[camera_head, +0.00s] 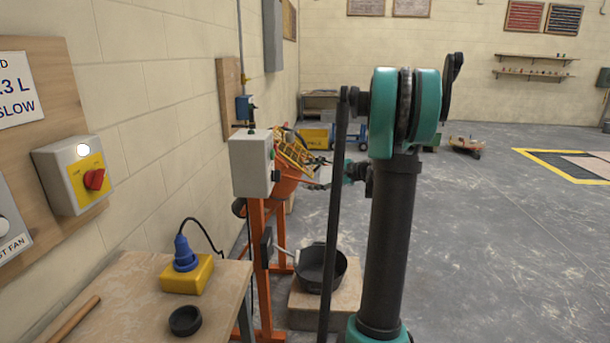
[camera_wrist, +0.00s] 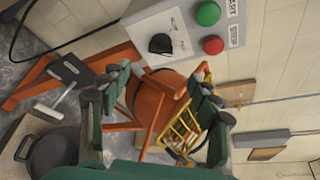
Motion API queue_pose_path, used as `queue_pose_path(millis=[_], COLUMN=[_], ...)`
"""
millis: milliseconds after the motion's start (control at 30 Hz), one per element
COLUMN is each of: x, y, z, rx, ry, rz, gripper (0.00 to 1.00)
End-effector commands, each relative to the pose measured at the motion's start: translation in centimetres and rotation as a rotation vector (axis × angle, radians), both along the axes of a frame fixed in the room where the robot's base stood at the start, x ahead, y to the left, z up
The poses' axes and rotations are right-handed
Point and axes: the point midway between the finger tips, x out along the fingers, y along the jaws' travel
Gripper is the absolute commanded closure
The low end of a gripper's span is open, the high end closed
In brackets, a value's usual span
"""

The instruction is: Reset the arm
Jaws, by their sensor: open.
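My gripper (camera_wrist: 163,70) is open in the wrist view, with its two green-and-grey fingers apart and nothing between them. It faces the grey control box (camera_wrist: 172,38), which has a green button (camera_wrist: 208,14), a red button (camera_wrist: 213,45) and a black knob (camera_wrist: 160,43).
A black tub (camera_head: 321,268) stands on a block (camera_head: 300,312) beside the orange stand (camera_head: 262,285). A wooden bench (camera_head: 125,300) at lower left holds a yellow box (camera_head: 187,276) with a blue plug and a black ring (camera_head: 186,320).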

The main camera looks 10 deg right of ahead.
Motion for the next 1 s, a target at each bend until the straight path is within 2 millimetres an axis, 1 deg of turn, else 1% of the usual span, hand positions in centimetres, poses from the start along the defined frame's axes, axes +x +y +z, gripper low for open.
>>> queue_pose_path(millis=[67, 133, 167, 233, 267, 300, 367, 400, 467, 500, 567, 600, 667, 700, 800, 900, 1000], x=[-0.5, -1.6, -2.3, -4.5, -5.6, -7.3, -9.9, -11.6, -14.3, -16.2, -18.9, -20.7, -23.3, -25.1, -28.9, -31.8, -33.6], y=[0.7, 2.0, 2.8, 4.7, 5.6, 6.7, 8.1, 8.8, 9.6, 9.9, 10.2, 10.2, 10.0, 9.7, 8.7, 7.4, 6.4], z=[-0.3, -1.1, -1.6, -3.1, -3.9, -5.1, -6.8, -7.9, -9.6, -10.7, -12.4, -13.4, -14.9, -15.9, -18.0, -19.5, -20.4], rx=[-0.025, -0.079, -0.114, -0.217, -0.270, -0.344, -0.459, -0.535, -0.649, -0.725, -0.839, -0.914, -1.027, -1.101, -1.273, -1.414, -1.512], ry=[0.001, 0.004, 0.004, 0.003, 0.002, -0.001, -0.010, -0.017, -0.029, -0.040, -0.059, -0.072, -0.095, -0.112, -0.153, -0.190, -0.217], rz=[0.009, 0.026, 0.036, 0.070, 0.087, 0.114, 0.158, 0.188, 0.238, 0.272, 0.327, 0.365, 0.424, 0.464, 0.562, 0.646, 0.706], gripper=[0.38, 0.38, 0.38, 0.38, 0.38, 0.38, 0.38, 0.38, 0.38, 0.38, 0.38, 0.38, 0.38, 0.38, 0.38, 0.38, 0.38])
